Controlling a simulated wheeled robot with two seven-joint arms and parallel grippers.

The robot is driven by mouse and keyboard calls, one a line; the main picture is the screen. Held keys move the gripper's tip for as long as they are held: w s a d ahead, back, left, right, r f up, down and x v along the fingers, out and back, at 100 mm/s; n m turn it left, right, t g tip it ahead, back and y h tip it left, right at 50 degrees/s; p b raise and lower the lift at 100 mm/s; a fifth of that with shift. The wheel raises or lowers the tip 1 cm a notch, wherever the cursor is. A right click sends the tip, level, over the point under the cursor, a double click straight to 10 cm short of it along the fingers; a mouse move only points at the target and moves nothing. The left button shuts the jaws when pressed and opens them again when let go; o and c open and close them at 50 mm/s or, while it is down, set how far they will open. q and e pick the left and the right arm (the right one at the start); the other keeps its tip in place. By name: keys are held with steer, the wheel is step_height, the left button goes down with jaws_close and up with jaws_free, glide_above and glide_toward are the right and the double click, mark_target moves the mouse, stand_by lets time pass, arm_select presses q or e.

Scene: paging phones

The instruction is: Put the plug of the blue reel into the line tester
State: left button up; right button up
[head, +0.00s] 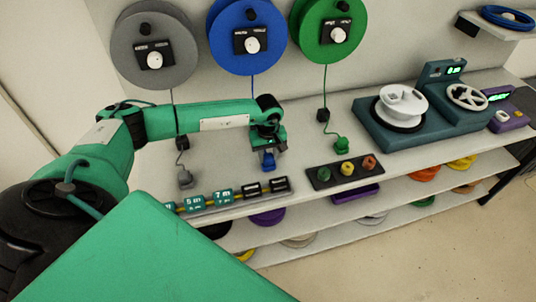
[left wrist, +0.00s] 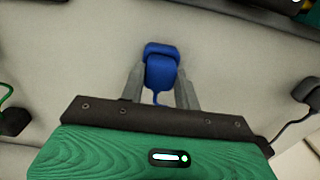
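The blue reel (head: 247,38) hangs on the wall between a grey and a green reel, and its blue cord runs down behind my left arm. Its blue plug (head: 268,160) is at my left gripper (head: 267,153), over the shelf top. In the left wrist view, the fingers of my left gripper (left wrist: 161,77) press against both sides of the blue plug (left wrist: 161,70), with its cord trailing below. A purple device with a green display (head: 508,106) stands at the far right; I cannot tell for sure whether it is the line tester. My right gripper is out of view.
A grey plug (head: 185,178) and a green plug (head: 341,144) stand on the shelf top on their cords. A dark panel with three coloured knobs (head: 325,175), a labelled strip (head: 228,197) and a teal machine with white spools (head: 368,123) are nearby.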

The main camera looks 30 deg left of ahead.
arm_select(q)
steer(key=shift+r, duration=0.1)
steer(key=shift+r+p, duration=0.85)
steer(key=shift+r, duration=0.85)
steer(key=shift+r+p, duration=0.65)
steer(key=shift+r, duration=0.65)
step_height(320, 180, up, 17)
steer(key=p, duration=0.7)
steer(key=shift+f, duration=0.1)
